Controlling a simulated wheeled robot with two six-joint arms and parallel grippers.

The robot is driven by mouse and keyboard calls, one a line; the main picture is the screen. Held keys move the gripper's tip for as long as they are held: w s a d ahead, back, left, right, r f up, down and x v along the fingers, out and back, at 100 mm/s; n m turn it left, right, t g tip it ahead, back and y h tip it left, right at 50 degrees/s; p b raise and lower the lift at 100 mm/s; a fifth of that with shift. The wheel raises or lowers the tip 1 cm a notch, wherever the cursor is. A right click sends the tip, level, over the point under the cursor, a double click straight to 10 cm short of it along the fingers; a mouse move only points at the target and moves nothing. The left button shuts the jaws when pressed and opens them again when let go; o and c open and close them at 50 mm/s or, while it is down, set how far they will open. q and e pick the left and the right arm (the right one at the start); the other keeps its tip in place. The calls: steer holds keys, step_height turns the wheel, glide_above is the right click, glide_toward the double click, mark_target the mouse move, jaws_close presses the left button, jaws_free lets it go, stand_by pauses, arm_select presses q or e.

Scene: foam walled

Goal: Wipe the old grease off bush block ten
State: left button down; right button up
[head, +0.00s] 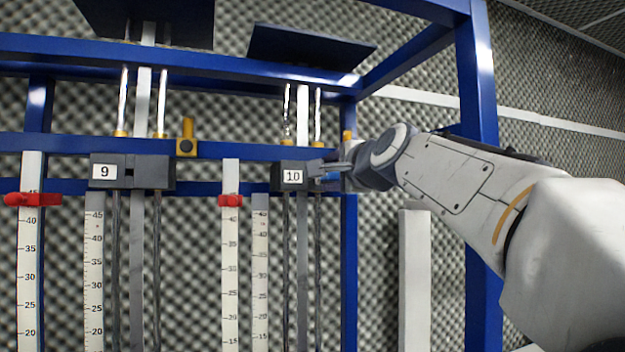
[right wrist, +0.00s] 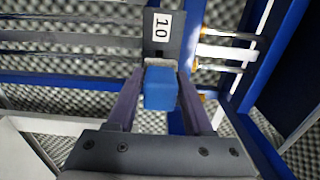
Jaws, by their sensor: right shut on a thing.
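Bush block ten (head: 292,176) is a dark grey block with a white "10" label, set on the blue frame around two vertical rods. It also shows in the right wrist view (right wrist: 161,47). My right gripper (head: 338,171) reaches in from the right at the block's right side. In the right wrist view my right gripper (right wrist: 160,85) is shut on a blue pad (right wrist: 160,90) with a greyish far edge. That edge is at the block's labelled face; I cannot tell whether it touches. Old grease is not clearly visible on the block. My left gripper is not in view.
Bush block nine (head: 132,171) stands to the left on the same blue rail (head: 250,150). A yellow clamp (head: 186,138) sits on the rail. A blue post (head: 478,120) stands right, behind my right arm.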

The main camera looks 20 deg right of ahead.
mark_target(336, 172)
steer(key=shift+s, duration=0.25)
steer(key=s+b, duration=0.1)
steer(key=s, duration=0.2)
stand_by(0.4)
steer(key=shift+d, duration=0.1)
stand_by(0.5)
